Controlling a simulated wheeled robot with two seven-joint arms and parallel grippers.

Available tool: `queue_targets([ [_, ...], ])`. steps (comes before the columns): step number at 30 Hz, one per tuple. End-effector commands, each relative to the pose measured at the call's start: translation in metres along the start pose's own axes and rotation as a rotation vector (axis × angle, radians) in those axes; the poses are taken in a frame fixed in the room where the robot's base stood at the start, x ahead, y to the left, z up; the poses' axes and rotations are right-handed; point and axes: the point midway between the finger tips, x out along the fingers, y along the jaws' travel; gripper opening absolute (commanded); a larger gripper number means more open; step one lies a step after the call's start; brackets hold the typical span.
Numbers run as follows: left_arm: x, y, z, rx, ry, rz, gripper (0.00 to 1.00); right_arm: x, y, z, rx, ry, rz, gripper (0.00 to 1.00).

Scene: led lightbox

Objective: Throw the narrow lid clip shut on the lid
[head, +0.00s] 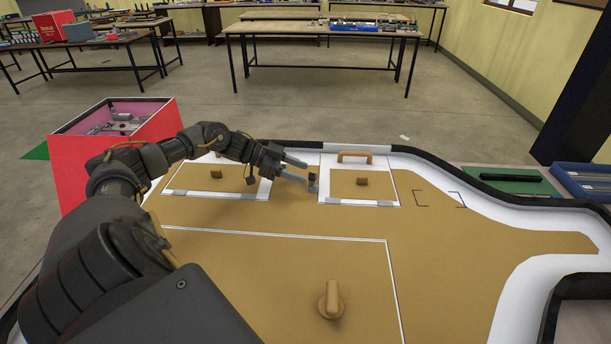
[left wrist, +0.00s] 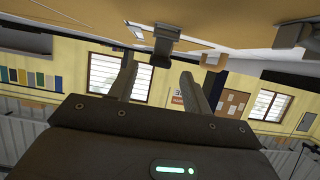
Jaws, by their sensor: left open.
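The lid clip (head: 313,184) is a small dark grey piece standing up at the left edge of the right-hand small lid (head: 380,187), a tan panel with a wooden knob. In the left wrist view the clip (left wrist: 165,42) hangs down from the tan surface, beyond the fingertips and roughly in line with the gap between them. My left gripper (head: 304,172) is open, with its two grey fingers pointing right close to the clip. The left wrist view shows this gripper (left wrist: 158,66) with nothing held. I cannot tell whether a finger touches the clip.
A second small lid with a knob (head: 216,174) lies to the left under my forearm. A wooden handle (head: 356,155) stands behind the right-hand lid. A larger front panel bears a turn knob (head: 331,300). A red box (head: 70,180) stands left. The tan surface to the right is clear.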

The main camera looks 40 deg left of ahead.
Motion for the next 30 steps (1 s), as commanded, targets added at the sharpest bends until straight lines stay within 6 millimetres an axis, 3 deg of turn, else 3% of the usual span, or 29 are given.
queue_targets([
  [6, 0.022, 0.0, 0.001, -0.001, 0.002, 0.0, 0.49, 0.008, 0.024, -0.002, -0.008, 0.008, 0.03, 0.36],
  [17, 0.025, 0.0, 0.0, -0.001, -0.001, -0.002, 0.48, 0.008, 0.023, 0.003, -0.009, -0.001, 0.029, 0.36],
  [27, 0.024, 0.0, 0.0, -0.001, 0.0, -0.002, 0.04, 0.009, 0.012, 0.002, -0.004, -0.001, 0.016, 0.36],
  [30, 0.024, 0.0, -0.001, -0.001, -0.002, -0.002, 0.04, 0.008, 0.013, 0.003, -0.005, -0.002, 0.016, 0.36],
])
